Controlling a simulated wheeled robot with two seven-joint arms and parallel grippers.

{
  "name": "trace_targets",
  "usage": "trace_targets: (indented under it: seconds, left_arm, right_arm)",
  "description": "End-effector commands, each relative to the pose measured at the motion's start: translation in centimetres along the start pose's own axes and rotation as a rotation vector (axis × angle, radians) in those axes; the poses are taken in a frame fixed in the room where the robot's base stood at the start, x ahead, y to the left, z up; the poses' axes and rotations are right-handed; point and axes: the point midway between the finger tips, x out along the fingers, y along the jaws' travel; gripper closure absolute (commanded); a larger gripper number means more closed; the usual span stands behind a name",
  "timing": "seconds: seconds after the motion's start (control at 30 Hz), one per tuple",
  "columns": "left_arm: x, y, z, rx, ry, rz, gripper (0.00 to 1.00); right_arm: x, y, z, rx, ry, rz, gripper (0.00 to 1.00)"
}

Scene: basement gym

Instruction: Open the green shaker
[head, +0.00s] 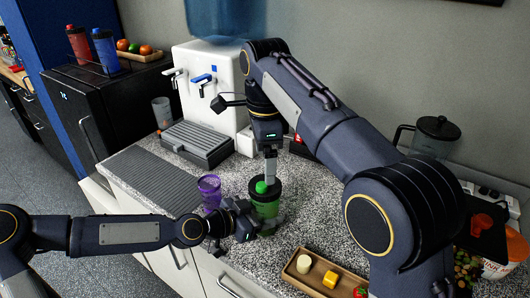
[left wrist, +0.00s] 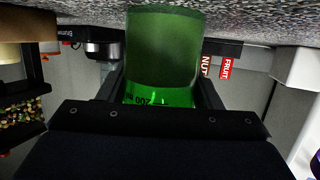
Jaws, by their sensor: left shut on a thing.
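The green shaker (head: 266,209) stands upright near the front edge of the speckled counter, with a dark lid and a bright green cap (head: 261,187). My left gripper (head: 259,224) comes in from the left and is shut around the shaker's body. In the left wrist view the shaker's green body (left wrist: 163,50) is between the fingers, with the counter surface at the top of the picture.
A purple cup (head: 209,190) stands close left of the shaker. A wooden tray (head: 338,269) with food pieces lies at the front right. A water dispenser (head: 205,67) and grey drip tray (head: 198,144) are behind. A ribbed mat (head: 150,178) lies bare at left.

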Motion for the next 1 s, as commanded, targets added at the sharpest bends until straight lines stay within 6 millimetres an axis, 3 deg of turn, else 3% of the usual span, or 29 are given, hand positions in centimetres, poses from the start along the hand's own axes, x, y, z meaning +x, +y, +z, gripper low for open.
trace_targets:
  seconds: [0.4,0.83,1.0]
  left_arm:
    - [0.0,0.0,-0.1,0.001,0.001,0.000,1.00]
    - [0.0,0.0,-0.1,0.001,0.001,-0.001,1.00]
    - [0.0,0.0,-0.1,0.001,0.001,-0.001,1.00]
  right_arm:
    - [6.0,0.1,0.0,-0.003,0.000,0.001,0.13]
    - [7.1,0.0,0.0,-0.004,0.000,0.000,0.13]
    - [7.0,0.0,0.0,-0.004,0.000,0.000,0.35]
